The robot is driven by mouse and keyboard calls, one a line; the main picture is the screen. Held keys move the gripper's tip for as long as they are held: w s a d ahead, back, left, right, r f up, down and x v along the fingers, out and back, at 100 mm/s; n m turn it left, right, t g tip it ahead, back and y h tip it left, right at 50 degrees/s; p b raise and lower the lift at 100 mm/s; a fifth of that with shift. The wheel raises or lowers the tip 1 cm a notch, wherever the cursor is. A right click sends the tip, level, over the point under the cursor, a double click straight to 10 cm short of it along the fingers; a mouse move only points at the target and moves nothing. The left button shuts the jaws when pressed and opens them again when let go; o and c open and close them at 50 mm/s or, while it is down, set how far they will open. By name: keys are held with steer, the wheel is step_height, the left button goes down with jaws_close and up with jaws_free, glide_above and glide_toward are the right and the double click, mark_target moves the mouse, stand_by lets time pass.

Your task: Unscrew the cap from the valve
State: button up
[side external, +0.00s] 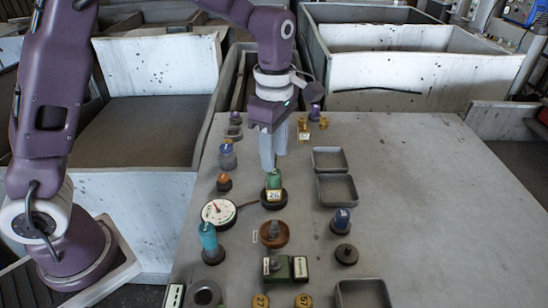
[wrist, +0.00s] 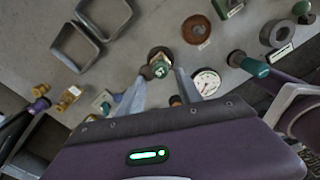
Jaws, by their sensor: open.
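A green cap (side external: 274,180) with a pale number label stands upright on a round dark valve base (side external: 273,203) near the middle of the table. In the wrist view the green cap (wrist: 160,68) shows from above, with the dark base around it. My gripper (side external: 274,163) is open, pointing down just above the cap. In the wrist view its two fingers (wrist: 158,76) lie on either side of the cap, with gaps visible. I cannot tell whether either finger touches it. Nothing is held.
A white dial gauge (side external: 218,212) sits close by on the left. A brown round part (side external: 273,234) stands in front, and a teal-capped fitting (side external: 208,238) at front left. A blue-capped part (side external: 342,220) and grey trays (side external: 337,190) are right. The table's right side is clear.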

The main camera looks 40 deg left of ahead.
mark_target(274, 176)
steer(key=m, duration=1.1)
steer(key=shift+m, duration=0.7)
steer(key=shift+f, duration=3.45)
jaws_close()
jaws_free()
